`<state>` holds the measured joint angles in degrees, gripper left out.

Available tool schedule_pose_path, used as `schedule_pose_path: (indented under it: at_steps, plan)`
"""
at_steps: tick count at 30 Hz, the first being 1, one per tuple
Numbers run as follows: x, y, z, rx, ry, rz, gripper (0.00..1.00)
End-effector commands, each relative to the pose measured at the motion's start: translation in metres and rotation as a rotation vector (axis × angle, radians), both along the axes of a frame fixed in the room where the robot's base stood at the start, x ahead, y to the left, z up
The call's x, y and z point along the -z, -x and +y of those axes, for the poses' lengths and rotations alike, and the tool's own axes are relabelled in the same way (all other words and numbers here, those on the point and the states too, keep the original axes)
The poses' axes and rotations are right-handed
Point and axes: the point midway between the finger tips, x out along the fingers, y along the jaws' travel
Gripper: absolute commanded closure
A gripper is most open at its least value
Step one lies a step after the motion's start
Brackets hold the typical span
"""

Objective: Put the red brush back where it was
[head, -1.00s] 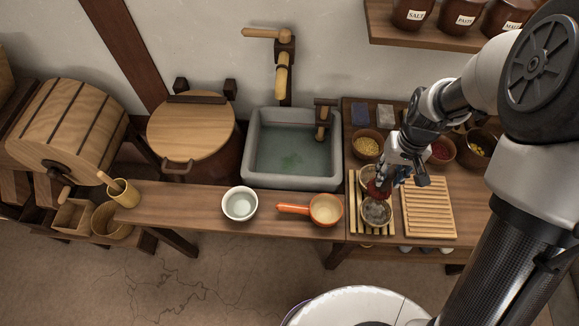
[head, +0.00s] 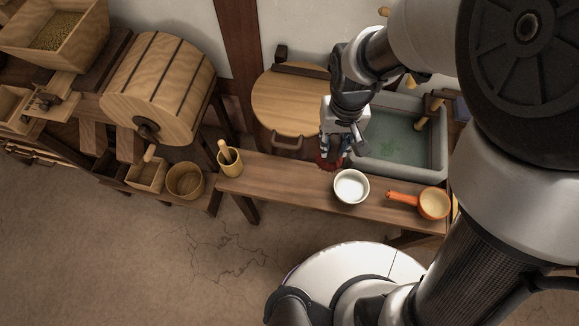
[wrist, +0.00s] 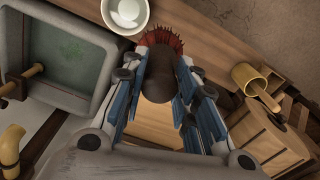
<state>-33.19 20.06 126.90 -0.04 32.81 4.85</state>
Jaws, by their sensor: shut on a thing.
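The red brush (wrist: 166,40) is held in my gripper (wrist: 166,85), with its dark handle between the fingers and its red bristles pointing away from the palm in the wrist view. In the head view the red bristles (head: 327,164) show just below my gripper (head: 336,148). The brush is above the back part of the wooden bench (head: 290,185), left of the white bowl (head: 351,188) and in front of the round wooden lid (head: 290,100). I cannot tell whether the bristles touch the bench.
A wooden cup with a pestle (head: 229,160) stands at the bench's left end. An orange-handled pan (head: 432,204) is right of the bowl. The stone sink (head: 436,165) is behind them. The bench is clear between cup and bowl.

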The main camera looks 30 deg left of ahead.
Motion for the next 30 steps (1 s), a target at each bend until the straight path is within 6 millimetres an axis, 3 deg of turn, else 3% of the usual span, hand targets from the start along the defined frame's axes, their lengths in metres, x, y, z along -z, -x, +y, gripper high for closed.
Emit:
schedule_pose_path:
  at_steps: [5, 8, 21, 30]
  plan:
    - [0.003, 0.009, 0.018, -0.011, 0.000, 0.001, 1.00]
    - [0.021, 0.010, 0.017, -0.012, 0.001, 0.003, 1.00]
    - [0.135, 0.009, 0.015, -0.012, 0.000, 0.004, 1.00]
    - [0.160, 0.008, 0.016, -0.012, -0.003, 0.001, 1.00]
